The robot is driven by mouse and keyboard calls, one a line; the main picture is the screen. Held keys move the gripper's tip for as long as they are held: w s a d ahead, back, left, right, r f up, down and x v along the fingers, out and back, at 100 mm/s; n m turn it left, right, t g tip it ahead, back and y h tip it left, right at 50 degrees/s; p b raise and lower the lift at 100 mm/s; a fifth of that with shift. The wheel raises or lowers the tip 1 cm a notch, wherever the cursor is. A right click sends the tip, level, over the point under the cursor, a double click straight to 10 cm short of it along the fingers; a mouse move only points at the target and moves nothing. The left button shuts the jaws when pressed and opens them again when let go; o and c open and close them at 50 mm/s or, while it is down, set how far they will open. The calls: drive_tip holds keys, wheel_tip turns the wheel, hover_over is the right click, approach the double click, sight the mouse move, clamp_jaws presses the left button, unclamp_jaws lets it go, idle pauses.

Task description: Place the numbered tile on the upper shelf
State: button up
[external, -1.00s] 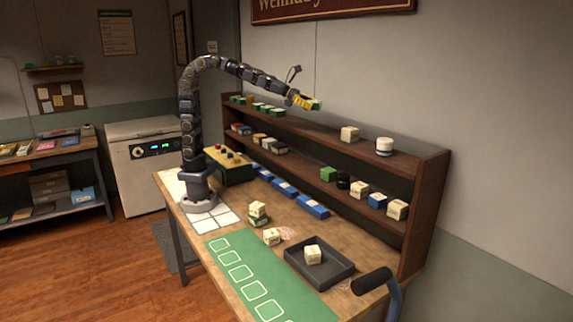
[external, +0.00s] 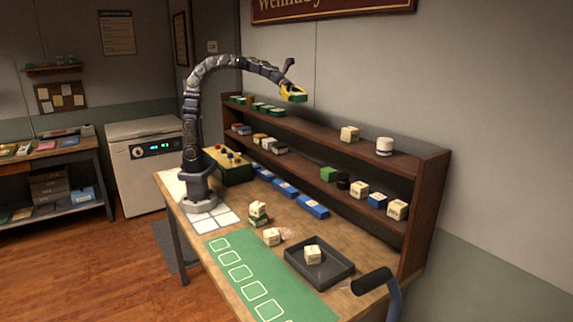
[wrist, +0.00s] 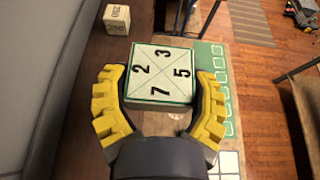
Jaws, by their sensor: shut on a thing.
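The numbered tile (wrist: 160,72) is a cream square block with a green edge, crossed diagonal lines and the digits 2, 3, 5 and 7 on its face. My gripper (wrist: 160,90) has its yellow fingers shut on its two sides in the wrist view. In the external view my gripper (external: 293,94) holds the tile (external: 297,97) in the air near the upper shelf (external: 315,129), towards its left half. The tile's green side shows there. I cannot tell the exact gap between tile and shelf.
Several green-based blocks (external: 262,107) stand at the upper shelf's left end. The lower shelf carries several blocks, including a green one (external: 328,174).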

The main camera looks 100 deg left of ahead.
drive_tip(key=w+f, duration=0.2)
drive_tip(key=w, duration=0.1)
drive_tip(key=w+f, duration=0.3)
drive_tip(key=w, duration=0.1)
drive_tip(key=w+f, duration=0.3)
drive_tip(key=w, duration=0.1)
drive_tip(key=shift+w+a+f, duration=0.1)
drive_tip(key=shift+a, duration=0.05)
drive_tip(key=shift+w+f, duration=0.15)
drive_tip(key=shift+f, duration=0.8)
drive_tip(key=shift+w+f, duration=0.15)
drive_tip(key=shift+f, duration=0.75)
drive_tip(key=shift+f, duration=0.1)
drive_tip(key=o, duration=1.2)
drive_tip(key=shift+a, duration=0.1)
drive_tip(key=v, duration=1.2)
